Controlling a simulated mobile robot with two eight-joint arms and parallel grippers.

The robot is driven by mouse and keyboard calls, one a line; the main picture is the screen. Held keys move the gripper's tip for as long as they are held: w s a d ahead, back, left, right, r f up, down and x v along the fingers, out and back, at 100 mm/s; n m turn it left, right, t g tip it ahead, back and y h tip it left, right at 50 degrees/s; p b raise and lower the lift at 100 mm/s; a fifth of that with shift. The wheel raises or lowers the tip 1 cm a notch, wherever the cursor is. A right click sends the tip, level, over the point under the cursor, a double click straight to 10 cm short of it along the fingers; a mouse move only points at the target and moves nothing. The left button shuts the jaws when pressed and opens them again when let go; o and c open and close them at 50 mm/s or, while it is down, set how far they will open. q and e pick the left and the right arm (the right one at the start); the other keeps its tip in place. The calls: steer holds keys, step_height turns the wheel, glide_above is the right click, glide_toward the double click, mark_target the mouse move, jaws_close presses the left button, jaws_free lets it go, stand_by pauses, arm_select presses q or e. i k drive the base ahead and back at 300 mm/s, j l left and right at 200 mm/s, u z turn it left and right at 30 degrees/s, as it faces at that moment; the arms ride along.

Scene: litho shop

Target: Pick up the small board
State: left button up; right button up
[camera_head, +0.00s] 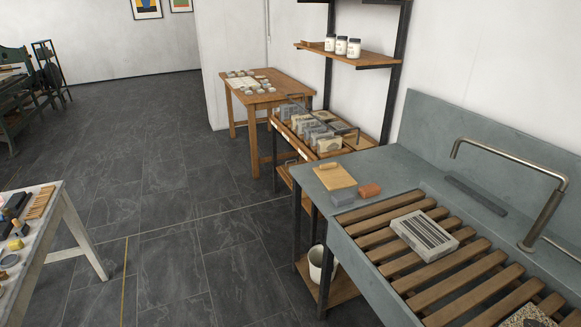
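A small light-wood board (337,179) lies flat on the far left corner of the grey stone sink top (372,163). A small brown piece (329,165) is at its back edge; I cannot tell whether it rests on the board. A grey block (342,198) and a reddish-brown block (370,190) lie just in front and to the right of the board. Neither of my grippers is in view.
A slatted wooden rack (384,225) spans the sink, with a grey striped stone (424,235) on it. A bent metal tap (545,215) rises at right. Shelves with stones (318,135) stand behind. A work table (45,235) is at left; dark floor between is clear.

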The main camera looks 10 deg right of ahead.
mark_target(333, 176)
steer(key=i+j+u, duration=0.3)
steer(key=i, duration=0.4)
steer(key=i+u, duration=0.25)
steer(key=i, duration=0.5)
steer(key=i+z, duration=0.7)
steer(key=z, duration=0.15)
steer(key=i+j+z, duration=0.25)
steer(key=z, duration=0.15)
steer(key=i+z, duration=0.15)
steer(key=z, duration=0.25)
steer(key=i+z, duration=0.15)
steer(key=z, duration=0.25)
steer(key=i+j+z, duration=0.1)
steer(key=z, duration=0.35)
steer(key=i+j+z, duration=0.1)
steer(key=z, duration=0.3)
steer(key=i+j+z, duration=0.25)
steer(key=z, duration=0.25)
